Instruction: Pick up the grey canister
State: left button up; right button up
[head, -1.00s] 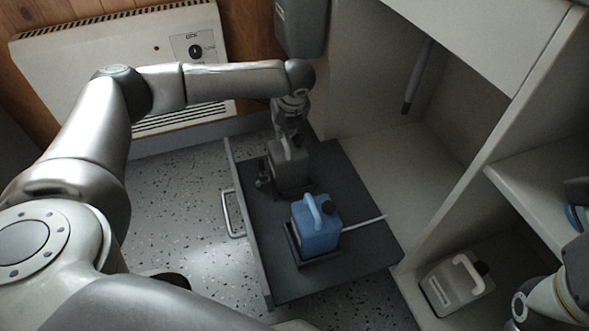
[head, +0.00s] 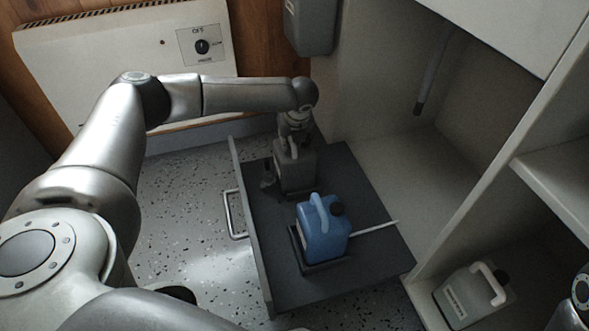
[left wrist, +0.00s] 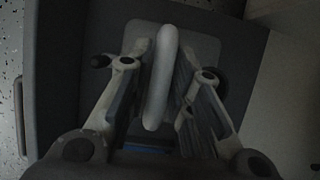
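The grey canister (head: 297,176) stands upright on the dark pulled-out drawer (head: 333,171), near its back end. My left gripper (head: 294,139) is over its top. In the left wrist view the canister's pale handle (left wrist: 162,80) runs between the two fingers of my left gripper (left wrist: 163,72). The fingers are apart, one on each side of the handle, with a gap visible on the left side. On the right side I cannot tell whether the finger touches. My right gripper is out of view; only part of my right arm shows at the lower right edge.
A blue canister (head: 323,230) stands in a dark holder in front of the grey one, with a thin white rod (head: 375,228) beside it. A pale labelled canister (head: 470,294) sits in the lower cabinet at right. A white heater (head: 110,65) is on the back wall.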

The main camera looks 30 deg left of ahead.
pick_arm(q)
jog(key=shift+c, duration=0.3)
grip_shut()
jog(key=shift+w+r, duration=0.1)
jog(key=shift+r, duration=0.05)
jog(key=shift+r, duration=0.15)
